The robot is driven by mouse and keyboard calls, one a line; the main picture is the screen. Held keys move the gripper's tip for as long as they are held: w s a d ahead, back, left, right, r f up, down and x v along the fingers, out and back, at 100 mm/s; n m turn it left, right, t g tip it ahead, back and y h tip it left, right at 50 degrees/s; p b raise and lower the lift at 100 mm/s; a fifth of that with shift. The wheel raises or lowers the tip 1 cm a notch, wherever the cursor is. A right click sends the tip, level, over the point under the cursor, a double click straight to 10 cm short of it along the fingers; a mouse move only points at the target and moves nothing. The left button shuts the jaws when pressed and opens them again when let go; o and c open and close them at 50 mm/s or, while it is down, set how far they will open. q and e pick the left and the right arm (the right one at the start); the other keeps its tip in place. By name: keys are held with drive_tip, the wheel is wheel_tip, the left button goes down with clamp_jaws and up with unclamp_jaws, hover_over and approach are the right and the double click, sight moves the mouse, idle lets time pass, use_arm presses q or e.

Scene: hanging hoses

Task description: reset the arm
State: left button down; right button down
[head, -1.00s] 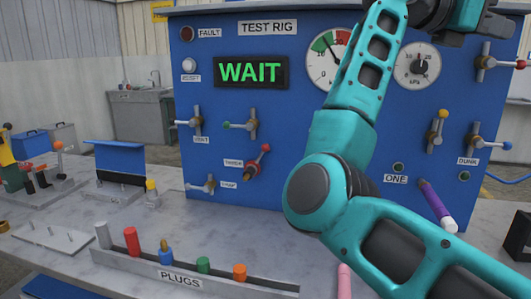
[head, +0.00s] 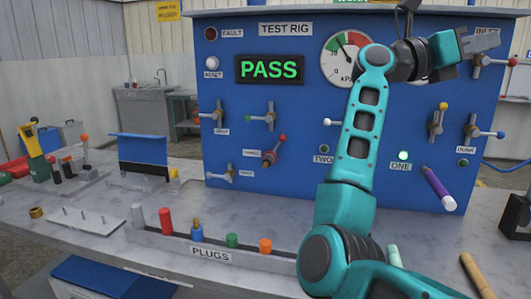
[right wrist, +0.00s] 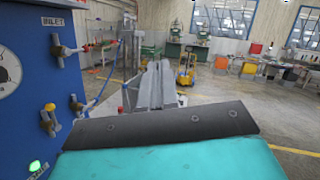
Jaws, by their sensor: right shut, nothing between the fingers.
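My right arm rises from the lower right of the head view, with its elbow bent, in front of the blue test rig (head: 300,130). My right gripper (head: 482,42) is at the rig's upper right, pointing right. In the right wrist view the gripper's grey fingers (right wrist: 156,86) lie together with nothing between them. The rig's display (head: 269,69) reads PASS in green. A green lamp (head: 403,155) above the ONE label is lit. My left gripper is not in view.
Several valve handles stick out from the rig, including one near the INLET label (right wrist: 62,46). A plugs rack (head: 211,254) with several coloured plugs stands on the grey bench (head: 90,225). Open floor (right wrist: 215,110) lies beyond the gripper.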

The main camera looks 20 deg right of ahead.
drive_tip(key=w+a+f+m+t+y, duration=0.3)
drive_tip(key=a+f+m+t+y, duration=0.25)
drive_tip(key=f+m+t, duration=0.4)
drive_tip(key=w+a+f+m+t+y, duration=0.45)
drive_tip(key=a+f+m+t, duration=0.25)
drive_tip(key=f+m+t, duration=0.3)
drive_tip(key=w+a+f+m+t+y, duration=0.3)
drive_tip(key=a+f+m+t+y, duration=0.25)
drive_tip(key=f+m+t, duration=0.45)
drive_tip(key=s+a+f+n+g+y, duration=0.3)
drive_tip(key=s+f+n, duration=0.1)
drive_tip(key=f, duration=0.5)
drive_tip(key=s+a+f+n+g+y, duration=0.3)
drive_tip(key=a+f+n, duration=0.15)
drive_tip(key=f, duration=0.45)
drive_tip(key=s+a+f+n+g, duration=0.2)
drive_tip(key=s+f+g, duration=0.2)
drive_tip(key=s+f, duration=0.4)
drive_tip(key=s+a+f+n+g, duration=0.2)
drive_tip(key=s+f+n+g, duration=0.1)
drive_tip(key=s+f, duration=0.5)
drive_tip(key=shift+s+a+g+y, duration=0.35)
drive_tip(key=shift+s+y, duration=0.1)
drive_tip(key=shift+s, duration=0.25)
